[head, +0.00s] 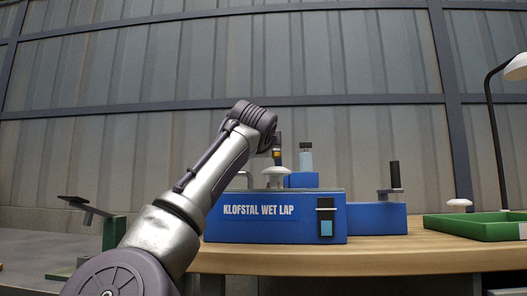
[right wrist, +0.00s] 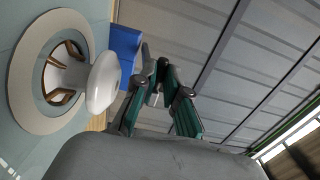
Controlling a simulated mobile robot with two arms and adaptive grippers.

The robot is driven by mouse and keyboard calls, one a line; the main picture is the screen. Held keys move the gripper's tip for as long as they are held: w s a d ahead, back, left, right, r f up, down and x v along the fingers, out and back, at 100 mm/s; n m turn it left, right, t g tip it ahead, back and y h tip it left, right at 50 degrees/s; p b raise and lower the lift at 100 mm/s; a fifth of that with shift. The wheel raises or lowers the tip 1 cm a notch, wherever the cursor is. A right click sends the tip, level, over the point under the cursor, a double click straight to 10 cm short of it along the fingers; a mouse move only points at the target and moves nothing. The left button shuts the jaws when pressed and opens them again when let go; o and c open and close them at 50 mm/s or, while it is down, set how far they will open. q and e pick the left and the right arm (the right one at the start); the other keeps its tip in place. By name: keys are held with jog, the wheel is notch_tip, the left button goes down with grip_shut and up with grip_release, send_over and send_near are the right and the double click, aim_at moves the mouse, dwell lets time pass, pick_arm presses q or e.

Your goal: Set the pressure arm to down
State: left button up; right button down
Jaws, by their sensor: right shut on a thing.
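The blue lap machine (head: 275,222) marked KLOFSTAL WET LAP stands on the wooden bench. A white mushroom-shaped insulator (head: 275,171) stands on its top; in the right wrist view the insulator (right wrist: 102,82) sits in a pale ring on the plate. My right arm reaches up to the machine in the head view, hiding its own fingers. In the right wrist view my right gripper (right wrist: 161,66) has its green fingers closed together, beside the insulator and a blue block. They seem shut on the pressure arm, mostly hidden between them. My left gripper is not in view.
A blue box (head: 301,180) with a clear bottle stands behind. A blue side unit (head: 376,218) with a black upright handle is at right. A green tray (head: 478,227) lies on the bench (head: 400,257), with a lamp behind. A green-based stand (head: 88,228) is at left.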

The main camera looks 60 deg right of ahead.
jog(key=c, duration=1.2)
grip_release()
jog(key=v, duration=1.2)
jog(key=shift+f, duration=0.1)
